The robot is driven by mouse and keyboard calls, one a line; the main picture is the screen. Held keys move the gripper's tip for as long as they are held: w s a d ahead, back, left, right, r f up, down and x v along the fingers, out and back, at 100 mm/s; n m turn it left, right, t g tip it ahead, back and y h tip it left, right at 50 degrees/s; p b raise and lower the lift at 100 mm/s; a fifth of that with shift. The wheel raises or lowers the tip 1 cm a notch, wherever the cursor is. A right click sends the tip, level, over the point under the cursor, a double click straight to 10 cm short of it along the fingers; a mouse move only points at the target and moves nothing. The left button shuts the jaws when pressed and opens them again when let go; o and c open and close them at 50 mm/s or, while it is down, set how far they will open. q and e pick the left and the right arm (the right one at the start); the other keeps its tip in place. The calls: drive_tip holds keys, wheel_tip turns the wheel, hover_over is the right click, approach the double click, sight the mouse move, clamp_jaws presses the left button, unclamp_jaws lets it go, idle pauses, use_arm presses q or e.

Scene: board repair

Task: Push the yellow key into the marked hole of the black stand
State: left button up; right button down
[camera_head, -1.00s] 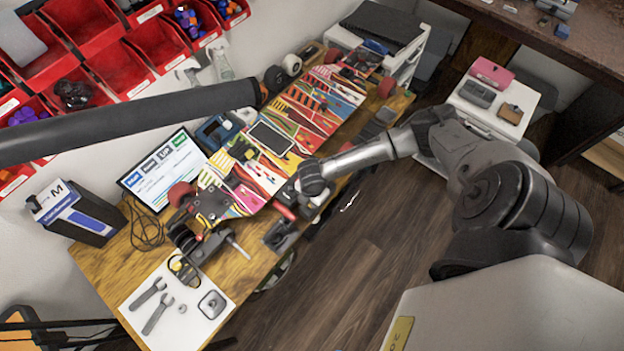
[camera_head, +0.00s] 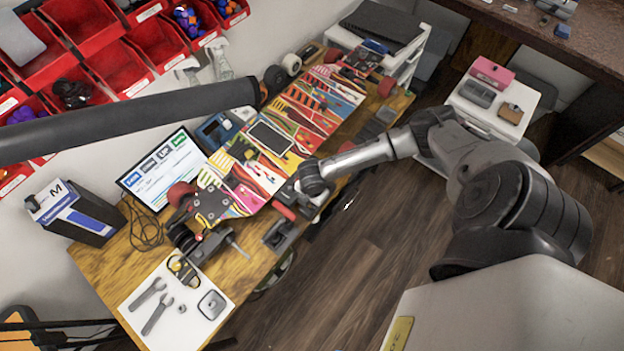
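No yellow key can be made out for certain; a small yellow-and-black piece (camera_head: 181,266) lies at the top of the white mat (camera_head: 133,291) at the bench's near end. A dark block-like fixture (camera_head: 280,236), possibly the black stand, sits at the bench's right edge; a marked hole is too small to tell. My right gripper (camera_head: 291,204) is low over that edge, just above the fixture in the picture. A red piece (camera_head: 283,211) shows at its fingers; whether they hold it is unclear. My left gripper is not visible.
The mat also holds wrenches (camera_head: 155,313) and a square grey part (camera_head: 211,304). A skateboard truck (camera_head: 212,204) with red wheels and a patterned board (camera_head: 310,115) crowd the bench. A screen (camera_head: 160,170) and red bins (camera_head: 124,68) line the left. The floor right of the bench is open.

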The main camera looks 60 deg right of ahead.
drive_tip(key=c, duration=1.1)
unclamp_jaws()
drive_tip(key=shift+f, duration=0.1)
drive_tip(key=shift+o, duration=1.2)
drive_tip(key=shift+s+d, duration=0.1)
drive_tip(key=shift+s, duration=0.05)
drive_tip(key=shift+c, duration=1.2)
drive_tip(key=shift+o, duration=0.6)
drive_tip(key=shift+f, duration=0.1)
drive_tip(key=shift+r, duration=0.2)
